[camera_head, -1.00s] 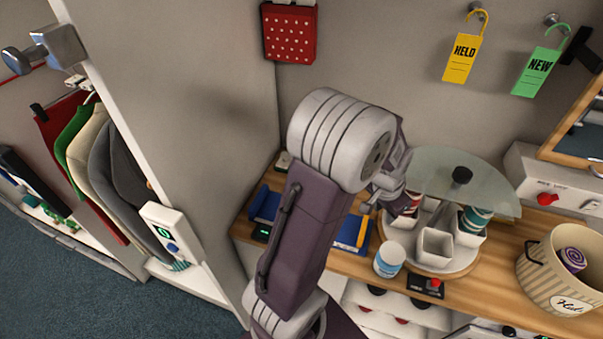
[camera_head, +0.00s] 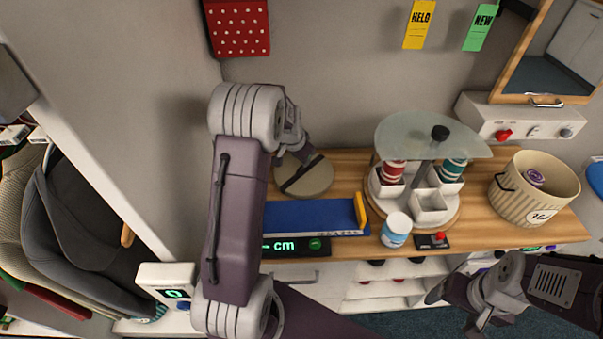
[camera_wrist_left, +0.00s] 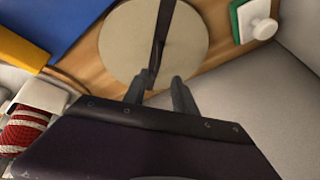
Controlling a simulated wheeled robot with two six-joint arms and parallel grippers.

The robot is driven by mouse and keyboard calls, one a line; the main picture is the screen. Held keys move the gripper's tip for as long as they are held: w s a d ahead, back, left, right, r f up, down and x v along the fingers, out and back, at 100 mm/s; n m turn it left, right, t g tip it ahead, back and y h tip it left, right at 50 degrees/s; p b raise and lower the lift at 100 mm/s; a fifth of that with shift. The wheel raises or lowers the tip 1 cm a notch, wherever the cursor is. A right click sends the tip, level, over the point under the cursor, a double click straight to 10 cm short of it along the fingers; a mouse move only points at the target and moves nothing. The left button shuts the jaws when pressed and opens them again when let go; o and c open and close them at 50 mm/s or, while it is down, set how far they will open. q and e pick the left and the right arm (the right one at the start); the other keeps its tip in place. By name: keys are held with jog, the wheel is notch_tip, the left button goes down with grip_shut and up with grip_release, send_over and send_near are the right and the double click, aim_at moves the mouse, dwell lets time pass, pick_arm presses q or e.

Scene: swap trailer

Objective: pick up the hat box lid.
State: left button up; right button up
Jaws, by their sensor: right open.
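The hat box lid (camera_head: 310,182) is a round beige disc with a dark strap across it, lying on the wooden counter behind the blue board. My left gripper (camera_head: 306,158) is over its far part, partly hidden by the wrist. In the left wrist view the lid (camera_wrist_left: 122,45) lies beyond the two fingers (camera_wrist_left: 161,92); these are apart, with the strap's near end close to them. No grip on the strap shows. The striped hat box (camera_head: 515,200) stands open at the counter's right, a purple roll inside. My right gripper (camera_head: 452,305) is open and empty at lower right, before the counter.
A carousel with white cups (camera_head: 430,207) and a glass top stands right of the lid. A white jar (camera_head: 396,229) and a blue board (camera_head: 312,216) with a yellow end are nearby. A wall panel (camera_head: 180,130) rises at left. A green-and-white knobbed item (camera_wrist_left: 252,20) lies beside the lid.

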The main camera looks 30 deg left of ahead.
aim_at(304, 173)
pick_arm(q)
jog(key=x, duration=0.2)
jog(key=d+x, duration=0.1)
jog(key=x, duration=0.1)
jog(key=shift+p, duration=0.4)
jog(key=shift+w+a+f, duration=0.2)
jog(key=shift+f, duration=0.35)
jog(key=shift+a, duration=0.1)
jog(key=shift+c, duration=0.8)
grip_shut()
